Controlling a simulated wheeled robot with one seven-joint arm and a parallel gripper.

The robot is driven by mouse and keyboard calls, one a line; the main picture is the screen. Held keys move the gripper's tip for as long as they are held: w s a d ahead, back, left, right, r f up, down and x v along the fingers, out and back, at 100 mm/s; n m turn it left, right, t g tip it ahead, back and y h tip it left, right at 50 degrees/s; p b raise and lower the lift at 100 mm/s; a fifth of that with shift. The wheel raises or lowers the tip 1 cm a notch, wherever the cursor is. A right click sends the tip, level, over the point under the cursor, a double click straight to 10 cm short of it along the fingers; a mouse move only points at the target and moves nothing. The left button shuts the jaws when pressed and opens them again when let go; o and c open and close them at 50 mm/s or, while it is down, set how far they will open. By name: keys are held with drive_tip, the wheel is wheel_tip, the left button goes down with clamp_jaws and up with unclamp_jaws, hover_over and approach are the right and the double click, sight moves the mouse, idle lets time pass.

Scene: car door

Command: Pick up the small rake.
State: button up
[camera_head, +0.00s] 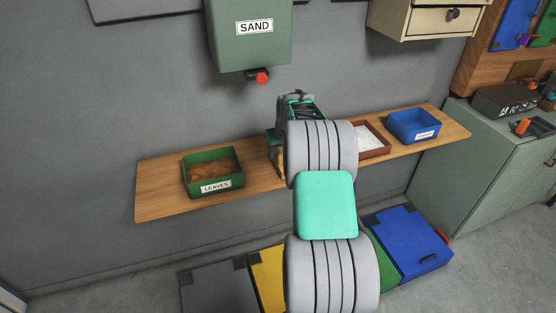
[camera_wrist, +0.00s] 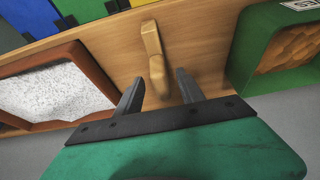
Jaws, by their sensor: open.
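The small rake (camera_wrist: 153,48) shows in the wrist view as a light wooden piece, its near end between my fingers. Its far end points toward the shelf edge at the top of the picture, and I cannot make out its tines. My gripper (camera_wrist: 158,78) is open, one finger on each side of the rake, with gaps to both. I cannot tell how far the fingertips are above the shelf. In the head view my own arm hides most of the gripper and the rake.
The wooden shelf (camera_head: 158,194) holds a green leaves bin (camera_head: 213,185), a brown-framed tray of white grains (camera_wrist: 64,83) and a blue bin (camera_head: 413,126). A green sand dispenser (camera_head: 249,48) hangs on the wall above.

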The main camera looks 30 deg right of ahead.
sight(277, 158)
drive_tip(key=p+x, duration=0.1)
drive_tip(key=x, duration=0.4)
drive_tip(key=shift+w+f, duration=0.25)
clamp_jaws()
